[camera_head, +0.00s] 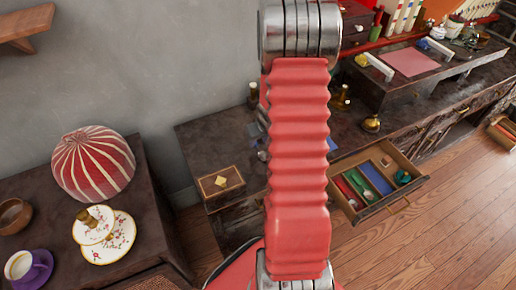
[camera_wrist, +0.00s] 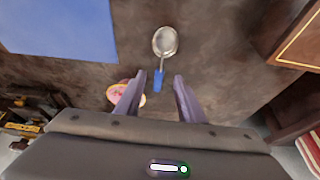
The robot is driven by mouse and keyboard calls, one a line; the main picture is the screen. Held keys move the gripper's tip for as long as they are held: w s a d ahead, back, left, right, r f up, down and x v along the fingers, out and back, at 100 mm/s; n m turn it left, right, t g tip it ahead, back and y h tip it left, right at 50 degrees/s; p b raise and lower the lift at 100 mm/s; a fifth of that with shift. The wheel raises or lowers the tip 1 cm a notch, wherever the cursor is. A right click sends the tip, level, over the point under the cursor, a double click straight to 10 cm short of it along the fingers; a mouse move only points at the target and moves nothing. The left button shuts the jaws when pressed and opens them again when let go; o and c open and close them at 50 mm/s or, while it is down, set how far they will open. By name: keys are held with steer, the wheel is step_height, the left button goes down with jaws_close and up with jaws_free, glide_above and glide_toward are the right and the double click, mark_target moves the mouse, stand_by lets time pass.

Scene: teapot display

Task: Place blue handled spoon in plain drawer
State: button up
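The blue handled spoon (camera_wrist: 165,42) lies on a dark worn surface in the wrist view, its round metal bowl pointing away from me and its blue handle (camera_wrist: 158,82) toward me. My gripper (camera_wrist: 160,78) is open, and the handle end shows between the two fingertips. I cannot tell how high the fingers are above it. In the head view the spoon and gripper are hidden behind my red arm. An open drawer (camera_head: 404,204) at the right holds red, green and blue items. I cannot tell whether it is the plain drawer.
A pink and yellowish round item (camera_wrist: 124,94) lies beside the left finger. A blue sheet (camera_wrist: 62,25) is at the wrist view's upper left, and a gold-lined box (camera_wrist: 298,40) at its right. A small box (camera_head: 221,182) stands on the desk. Another open drawer (camera_head: 502,134) is far right.

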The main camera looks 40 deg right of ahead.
mark_target(257, 145)
steer(key=shift+x, duration=1.55)
steer(key=shift+c, duration=0.4)
jaws_close()
